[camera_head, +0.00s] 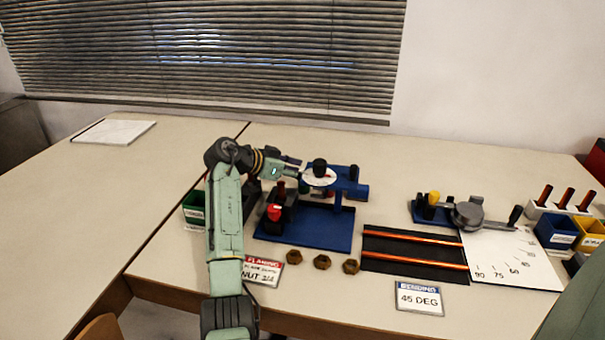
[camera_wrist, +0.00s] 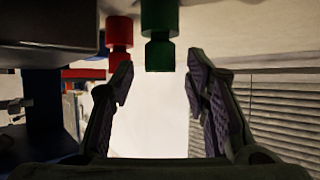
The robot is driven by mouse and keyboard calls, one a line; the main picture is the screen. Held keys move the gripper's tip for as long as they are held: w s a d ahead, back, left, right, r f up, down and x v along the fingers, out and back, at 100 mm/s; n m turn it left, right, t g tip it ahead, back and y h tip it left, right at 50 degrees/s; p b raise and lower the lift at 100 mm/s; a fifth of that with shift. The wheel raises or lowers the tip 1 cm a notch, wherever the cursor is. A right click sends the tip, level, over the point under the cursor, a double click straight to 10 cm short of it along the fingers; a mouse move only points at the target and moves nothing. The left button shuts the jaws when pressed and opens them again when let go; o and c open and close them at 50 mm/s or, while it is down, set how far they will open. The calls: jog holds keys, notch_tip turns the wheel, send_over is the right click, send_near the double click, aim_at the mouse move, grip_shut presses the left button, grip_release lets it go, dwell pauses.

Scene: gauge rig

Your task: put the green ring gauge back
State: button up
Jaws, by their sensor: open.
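The green gauge (camera_wrist: 160,52), a dark green stepped cylinder, hangs into the top of the wrist view, just beyond my fingertips and roughly centred between them. My gripper (camera_wrist: 161,75) is open, and nothing is between its fingers. A red stepped cylinder (camera_wrist: 119,35) is just left of the green one. In the head view my gripper reaches in from the left at the back of the blue fixture (camera_head: 333,232), beside a white disc with a black knob (camera_head: 319,176). The green gauge is hard to make out there. I cannot tell whether a finger touches it.
The fixture's blue upright (camera_wrist: 42,115) is close on the left in the wrist view. Brass nuts (camera_head: 322,262) and a black mat with orange rods (camera_head: 415,250) lie in front. A bending tool (camera_head: 467,214) and bins (camera_head: 557,230) stand right. The left table is mostly clear.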

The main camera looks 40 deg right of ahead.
jog(key=b+v, duration=0.2)
jog(key=v, duration=0.8)
dwell(0.9)
